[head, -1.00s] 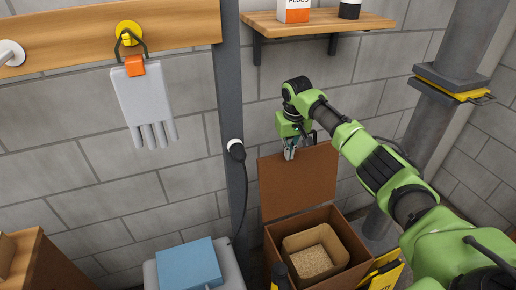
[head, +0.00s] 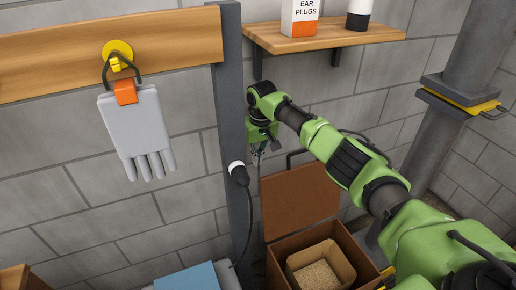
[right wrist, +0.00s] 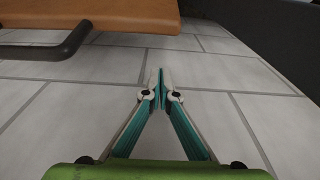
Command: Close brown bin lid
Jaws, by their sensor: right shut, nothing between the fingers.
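The brown bin (head: 350,246) stands low against the wall, with its brown lid (head: 300,203) swung up and leaning back, open. A dark bar handle (head: 296,154) shows at the lid's upper edge. My right gripper (head: 257,160) is just above the lid's upper left corner, beside the grey post, and looks apart from the lid. The right wrist view shows its teal fingers (right wrist: 160,76) shut and empty before the block wall. A brown panel (right wrist: 110,14) with a dark curved bar (right wrist: 50,48), apparently the lid and handle, is at the upper left there. My left gripper is out of view.
An open tan box of grains (head: 318,268) sits inside the bin. The grey post (head: 233,90) with a black plug and cable (head: 239,173) is close left of the gripper. A wooden shelf (head: 330,36) is above. A blue item (head: 187,277) is lower left.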

